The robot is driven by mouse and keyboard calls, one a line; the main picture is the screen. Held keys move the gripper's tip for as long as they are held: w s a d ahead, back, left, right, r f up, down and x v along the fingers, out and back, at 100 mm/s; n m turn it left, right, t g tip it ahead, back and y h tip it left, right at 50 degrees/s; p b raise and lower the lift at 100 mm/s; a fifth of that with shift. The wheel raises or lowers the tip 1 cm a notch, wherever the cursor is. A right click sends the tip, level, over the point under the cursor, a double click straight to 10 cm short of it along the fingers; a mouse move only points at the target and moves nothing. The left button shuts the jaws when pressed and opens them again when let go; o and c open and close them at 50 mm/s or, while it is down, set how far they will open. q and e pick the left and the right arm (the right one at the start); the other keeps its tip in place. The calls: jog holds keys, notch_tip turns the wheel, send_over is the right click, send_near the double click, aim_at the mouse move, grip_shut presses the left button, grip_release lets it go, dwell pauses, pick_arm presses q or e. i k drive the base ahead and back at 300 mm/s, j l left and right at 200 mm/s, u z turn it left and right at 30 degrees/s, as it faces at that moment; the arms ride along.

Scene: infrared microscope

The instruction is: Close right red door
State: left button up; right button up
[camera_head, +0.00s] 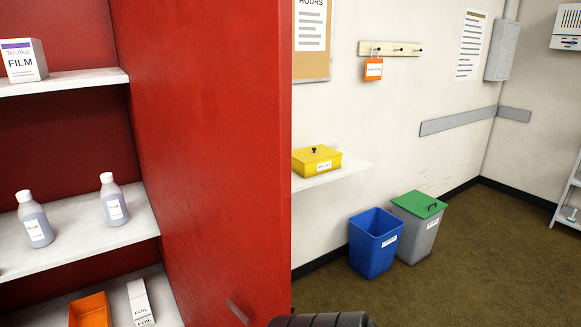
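A tall red panel (215,150) stands open at the right side of a red cabinet and looks like its right door. It reaches from the shelf ends towards me, and its free edge runs down the middle of the picture. A small grey piece (237,312), perhaps a handle, shows low on the panel. A dark ribbed part of my own body shows at the bottom edge, just right of the panel. No gripper fingers are in view. The panel's lower end is cut off by the picture.
Right of the panel are a wall shelf (345,172) with a yellow box (317,162), a blue bin (374,243) and a green-lidded bin (418,232).

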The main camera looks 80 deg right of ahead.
aim_at(211, 81)
jog(key=k+l+z, duration=0.1)
jog(key=l, duration=0.25)
jog(key=k+l+z, duration=0.2)
jog(key=l, duration=0.5)
jog(key=k+l+z, duration=0.1)
jog(key=l, duration=0.25)
jog(key=k+l+z, duration=0.1)
jog(key=l, duration=0.25)
jog(key=k, duration=0.1)
